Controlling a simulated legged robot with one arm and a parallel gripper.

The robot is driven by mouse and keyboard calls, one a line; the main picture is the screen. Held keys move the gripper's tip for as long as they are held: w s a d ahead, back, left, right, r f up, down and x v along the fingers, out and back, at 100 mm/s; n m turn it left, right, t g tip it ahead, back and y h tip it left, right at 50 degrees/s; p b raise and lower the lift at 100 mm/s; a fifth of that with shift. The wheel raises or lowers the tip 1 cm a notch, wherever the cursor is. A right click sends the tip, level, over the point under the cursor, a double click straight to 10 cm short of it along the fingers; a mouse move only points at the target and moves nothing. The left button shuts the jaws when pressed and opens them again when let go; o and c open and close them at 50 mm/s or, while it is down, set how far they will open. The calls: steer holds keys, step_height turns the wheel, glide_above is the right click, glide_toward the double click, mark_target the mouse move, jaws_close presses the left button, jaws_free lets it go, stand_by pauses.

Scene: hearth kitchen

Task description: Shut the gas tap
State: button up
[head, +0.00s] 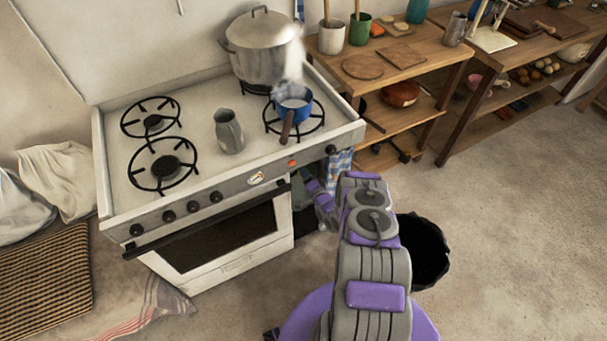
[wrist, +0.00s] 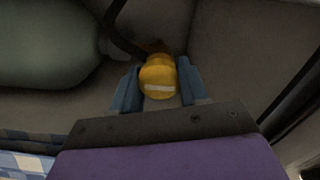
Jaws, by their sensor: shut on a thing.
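In the wrist view a round yellow knob (wrist: 158,75) with a pale bar mark across it sits between the two blue-grey fingers. I take it to be the gas tap. My gripper (wrist: 158,88) is shut on it, one finger on each side. A dark hose or pipe (wrist: 120,38) runs behind the knob. In the head view my arm reaches down beside the right end of the stove (head: 230,170). The tap and my fingertips are hidden there.
A large grey-green rounded cylinder (wrist: 45,45) lies left of the knob. A blue checked cloth (head: 340,163) hangs by the stove's right end. A steaming blue pan (head: 293,104) and a big pot (head: 262,48) stand on the stove. A black bin (head: 425,250) stands right of my arm.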

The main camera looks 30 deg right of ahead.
steer(key=shift+d+r, duration=0.15)
steer(key=shift+d, duration=0.25)
steer(key=o, duration=1.1)
steer(key=shift+d, duration=0.1)
steer(key=shift+c, duration=0.2)
steer(key=shift+f, duration=0.2)
steer(key=shift+s+a, duration=0.15)
steer(key=shift+a, duration=0.1)
steer(key=s, duration=1.7)
steer(key=shift+d, duration=0.45)
